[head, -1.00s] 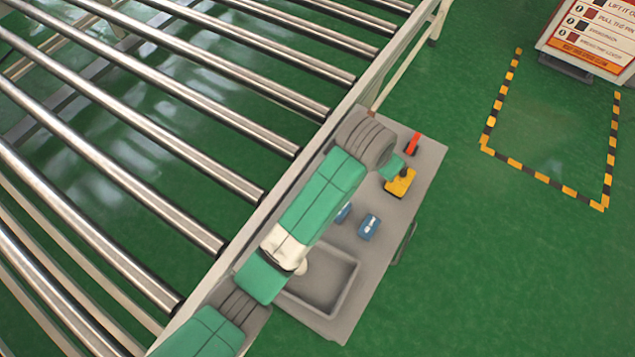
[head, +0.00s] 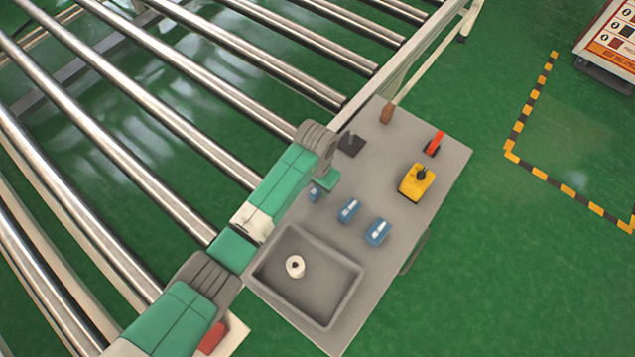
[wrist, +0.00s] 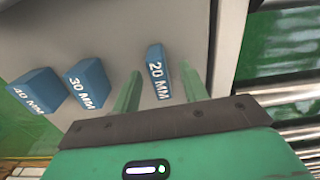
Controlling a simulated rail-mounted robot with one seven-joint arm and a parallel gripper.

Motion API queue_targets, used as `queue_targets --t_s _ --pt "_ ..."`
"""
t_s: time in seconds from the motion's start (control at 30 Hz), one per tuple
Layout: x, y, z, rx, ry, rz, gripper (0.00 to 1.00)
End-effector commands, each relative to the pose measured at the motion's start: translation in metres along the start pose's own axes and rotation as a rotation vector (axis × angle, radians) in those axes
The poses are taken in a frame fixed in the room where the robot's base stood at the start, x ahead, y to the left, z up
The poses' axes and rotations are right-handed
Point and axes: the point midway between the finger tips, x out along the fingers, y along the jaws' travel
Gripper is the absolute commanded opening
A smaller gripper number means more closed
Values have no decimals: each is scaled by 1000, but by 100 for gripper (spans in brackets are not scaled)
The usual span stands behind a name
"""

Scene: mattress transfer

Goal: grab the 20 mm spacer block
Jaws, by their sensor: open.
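The 20 mm spacer block (wrist: 158,75) is the narrow blue block with white lettering in the wrist view. My gripper (wrist: 160,72) is open, with one green finger on each side of this block in the picture. I cannot tell whether the fingers are down around it or still above it. No contact shows. In the head view, the same block (head: 314,195) is partly hidden next to my gripper (head: 326,181). The blue 30 mm block (wrist: 88,83) and 40 mm block (wrist: 36,92) stand to its left in the wrist view.
The grey table (head: 425,150) also holds a yellow item with a black knob (head: 417,182), a red item (head: 434,143), a brown block (head: 387,112) and a dark piece (head: 351,144). A grey tray (head: 338,308) holds a white ring (head: 295,266). A roller conveyor (head: 190,130) runs alongside.

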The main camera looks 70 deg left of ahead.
Motion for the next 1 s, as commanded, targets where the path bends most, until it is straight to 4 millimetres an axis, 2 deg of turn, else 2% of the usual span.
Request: queue_targets --t_s 0.03,0.1,0.33,0.37,0.57,0.83,0.93,1.0 --pt "10 0 0 0 -1 0 44" --pt "15 1 0 1 0 0 44" --pt "16 1 0 1 1 1 44" --pt "16 1 0 1 1 1 40" --pt "16 1 0 1 2 1 0" --pt "14 1 -1 1 2 1 0" --pt "-1 1 -1 1 4 1 0" --pt "-18 1 -1 1 5 1 0"
